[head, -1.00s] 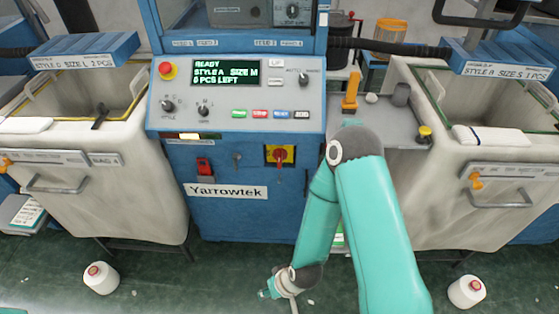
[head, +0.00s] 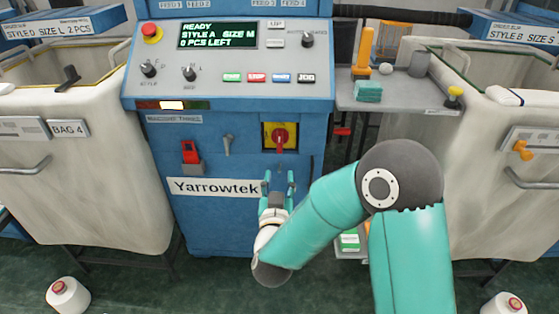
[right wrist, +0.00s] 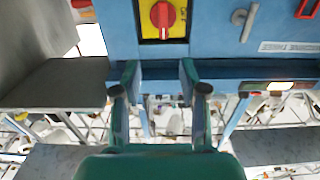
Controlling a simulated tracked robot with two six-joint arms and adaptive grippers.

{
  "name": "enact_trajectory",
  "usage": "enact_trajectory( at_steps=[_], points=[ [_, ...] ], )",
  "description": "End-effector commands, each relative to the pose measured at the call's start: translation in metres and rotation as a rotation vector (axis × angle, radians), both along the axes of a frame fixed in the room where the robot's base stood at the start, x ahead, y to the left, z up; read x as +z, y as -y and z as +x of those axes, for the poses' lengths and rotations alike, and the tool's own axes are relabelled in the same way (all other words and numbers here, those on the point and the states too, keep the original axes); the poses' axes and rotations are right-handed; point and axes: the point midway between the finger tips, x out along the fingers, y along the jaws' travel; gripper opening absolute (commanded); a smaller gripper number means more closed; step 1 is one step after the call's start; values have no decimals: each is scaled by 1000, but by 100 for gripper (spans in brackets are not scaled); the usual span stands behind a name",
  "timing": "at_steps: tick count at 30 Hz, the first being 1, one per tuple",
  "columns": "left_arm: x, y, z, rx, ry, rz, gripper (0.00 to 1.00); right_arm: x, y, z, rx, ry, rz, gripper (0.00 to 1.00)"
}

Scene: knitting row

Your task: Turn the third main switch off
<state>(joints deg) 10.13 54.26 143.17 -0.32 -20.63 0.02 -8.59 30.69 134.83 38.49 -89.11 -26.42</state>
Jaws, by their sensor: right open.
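The main switch (head: 279,138) is a red rotary handle on a yellow plate, on the blue front of the machine labelled "Machine Three". Its handle looks upright. My right gripper (head: 278,187) is open and empty just below the switch, its two fingers pointing up toward it. In the right wrist view the picture is upside down, and the switch (right wrist: 162,14) shows at the top edge, lined up between the open fingers (right wrist: 158,78) but apart from them. My left gripper is not in view.
A red-covered switch (head: 190,152) and a grey lever (head: 228,144) sit left of the main switch. The control panel (head: 232,62) is above. A side shelf (head: 395,98) with a teal block stands right. Bag bins flank the machine.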

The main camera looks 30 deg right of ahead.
Motion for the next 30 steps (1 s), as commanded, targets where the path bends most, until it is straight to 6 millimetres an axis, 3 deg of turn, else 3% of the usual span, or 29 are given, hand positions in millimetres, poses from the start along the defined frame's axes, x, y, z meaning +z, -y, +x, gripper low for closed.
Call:
enact_trajectory(
  at_steps=[5, 11, 24, 30],
  points=[
    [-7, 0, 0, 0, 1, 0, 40, -4, -2, 6, 10, 6, 1, 43],
    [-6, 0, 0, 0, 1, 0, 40, -3, 12, 27, 8, 6, 1, 43],
    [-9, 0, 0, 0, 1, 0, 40, -5, 61, 106, 9, 5, 0, 43],
    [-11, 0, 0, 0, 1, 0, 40, -5, 76, 133, 11, 4, 1, 43]
  ],
)
